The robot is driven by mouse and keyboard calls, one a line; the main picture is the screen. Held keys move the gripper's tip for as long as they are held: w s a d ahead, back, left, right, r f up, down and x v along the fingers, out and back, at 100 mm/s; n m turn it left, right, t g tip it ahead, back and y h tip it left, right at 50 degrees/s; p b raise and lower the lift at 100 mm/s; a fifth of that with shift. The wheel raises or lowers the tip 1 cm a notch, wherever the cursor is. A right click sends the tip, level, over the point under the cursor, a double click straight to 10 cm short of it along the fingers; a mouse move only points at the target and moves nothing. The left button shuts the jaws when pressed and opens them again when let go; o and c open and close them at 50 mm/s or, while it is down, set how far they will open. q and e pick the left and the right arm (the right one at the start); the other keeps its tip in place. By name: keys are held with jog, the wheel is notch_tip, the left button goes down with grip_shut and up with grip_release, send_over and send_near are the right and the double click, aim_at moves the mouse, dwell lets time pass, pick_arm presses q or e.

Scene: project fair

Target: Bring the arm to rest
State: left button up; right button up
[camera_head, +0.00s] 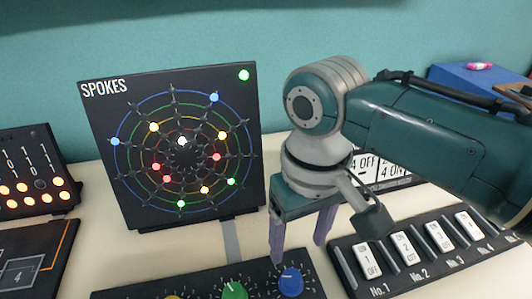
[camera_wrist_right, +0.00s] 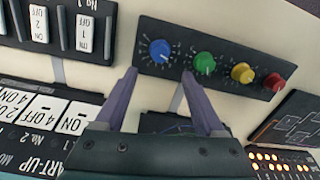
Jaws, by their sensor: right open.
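My right gripper (camera_head: 298,252) reaches in from the right, pointing down with its two purple fingers apart and nothing between them. In the wrist view its fingertips (camera_wrist_right: 159,73) are near the black knob panel (camera_wrist_right: 180,34), by the blue knob (camera_wrist_right: 160,51) and green knob (camera_wrist_right: 204,63). In the head view the blue knob (camera_head: 290,281) is just below the fingers; I cannot tell the exact gap. My left gripper is not in view.
The upright SPOKES board (camera_head: 100,115) with lit dots stands left of my right gripper. A rocker switch panel (camera_head: 400,290) is to the right, with a start-up label board (camera_head: 392,172) behind my arm. A lit panel (camera_head: 35,150) and a blue box (camera_head: 480,85) are farther out.

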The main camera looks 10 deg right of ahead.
jog(key=shift+r, duration=0.1)
dwell(0.3)
jog(key=s+a+t+y, duration=0.1)
jog(key=s+a+y, duration=0.1)
jog(key=s, duration=0.6)
jog(key=s+d+r+t+h+p, duration=0.1)
jog(key=s+d+r+t+h, duration=0.15)
jog(key=s+d+r, duration=0.6)
notch_tip(320, 180, up, 36)
jog(key=d+p, duration=0.1)
jog(key=p, duration=3.7)
jog(key=shift+s+d+r, duration=0.2)
jog(key=shift+r, duration=0.05)
jog(key=shift+y, duration=0.25)
